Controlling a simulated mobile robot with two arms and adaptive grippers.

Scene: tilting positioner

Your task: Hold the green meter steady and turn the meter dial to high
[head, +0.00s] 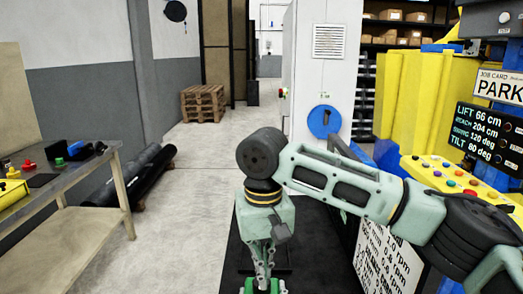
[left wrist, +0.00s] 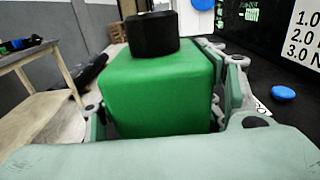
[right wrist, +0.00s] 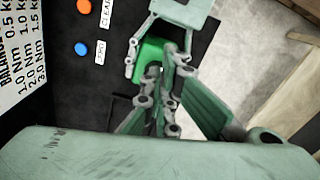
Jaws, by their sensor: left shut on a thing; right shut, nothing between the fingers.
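The green meter (left wrist: 160,92) is a green box with a black round dial (left wrist: 152,34) on top in the left wrist view. My left gripper (left wrist: 165,108) is shut on the meter, one finger along each side. In the right wrist view part of the meter (right wrist: 150,52) shows beyond my right gripper (right wrist: 162,85), whose fingers are shut and empty. In the head view my right gripper (head: 263,272) points down, with a little green (head: 262,287) below it at the bottom edge. The dial is hidden in the head view, and its setting cannot be read.
A dark panel carries an orange button (right wrist: 84,6), a blue button (right wrist: 81,49) and a white balance chart (right wrist: 18,55). A yellow machine with a button console (head: 455,175) stands at right. A workbench (head: 85,170) stands at left. The floor between is mostly open.

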